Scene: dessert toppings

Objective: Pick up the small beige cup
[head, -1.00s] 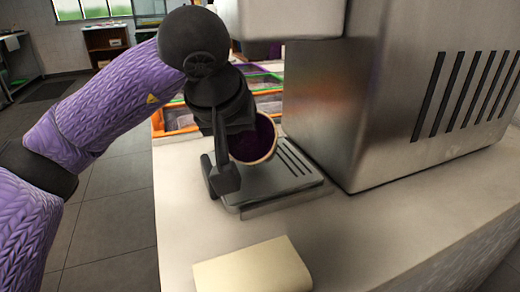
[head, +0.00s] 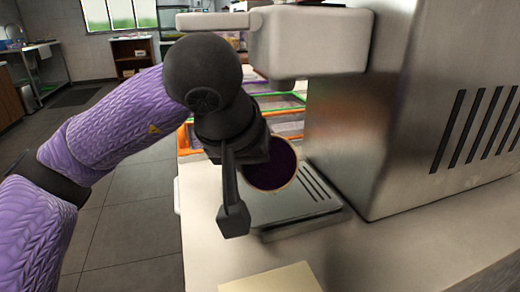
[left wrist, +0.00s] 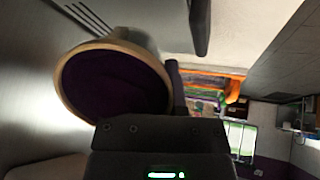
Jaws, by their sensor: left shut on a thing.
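The small beige cup (head: 288,184) has a pale rim and a dark purple inside. In the head view its mouth is tipped toward the camera, in front of the machine. My left gripper (head: 243,190) is shut on the cup, with one dark finger showing at its left; the other finger is largely hidden. In the left wrist view the cup (left wrist: 150,46) fills the left half, its dark purple mouth facing the camera, beside the dark gripper fingers. My right gripper is not in view.
A metal dispensing machine (head: 395,130) stands at the right, with an overhanging head (head: 310,45) above the cup. Its slotted drip tray (head: 318,210) lies below and behind the cup. A pale yellow block (head: 275,282) sits on the white counter (head: 215,255). Colored-rimmed bins (head: 285,102) are behind.

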